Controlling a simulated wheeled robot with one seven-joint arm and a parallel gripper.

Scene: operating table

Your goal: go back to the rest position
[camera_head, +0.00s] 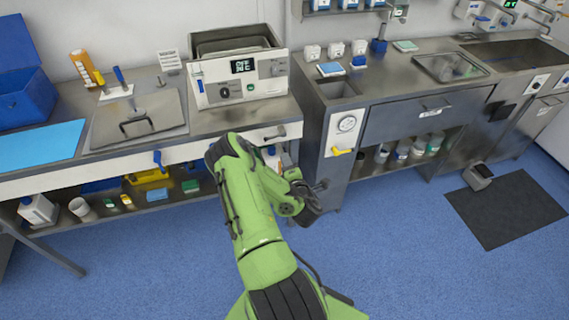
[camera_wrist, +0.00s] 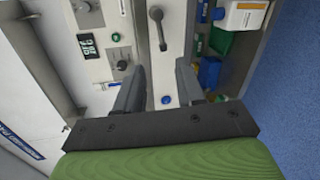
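My gripper (camera_wrist: 160,92) shows in the wrist view with its two dark fingers spread apart and nothing between them. It faces the front of the steel counter, near a drawer front with a dark lever handle (camera_wrist: 157,28). In the head view my green arm reaches forward over the blue floor, its elbow before the counter. The gripper's fingertips cannot be made out there, since the arm's end is partly hidden behind its own links.
A white bath unit with a digital display (camera_head: 243,66) stands on the left counter. A lidded steel basin (camera_head: 138,121) and blue box (camera_head: 22,90) are left of it. A steel cabinet (camera_head: 420,110) stands right. A dark mat (camera_head: 507,209) lies on the open blue floor.

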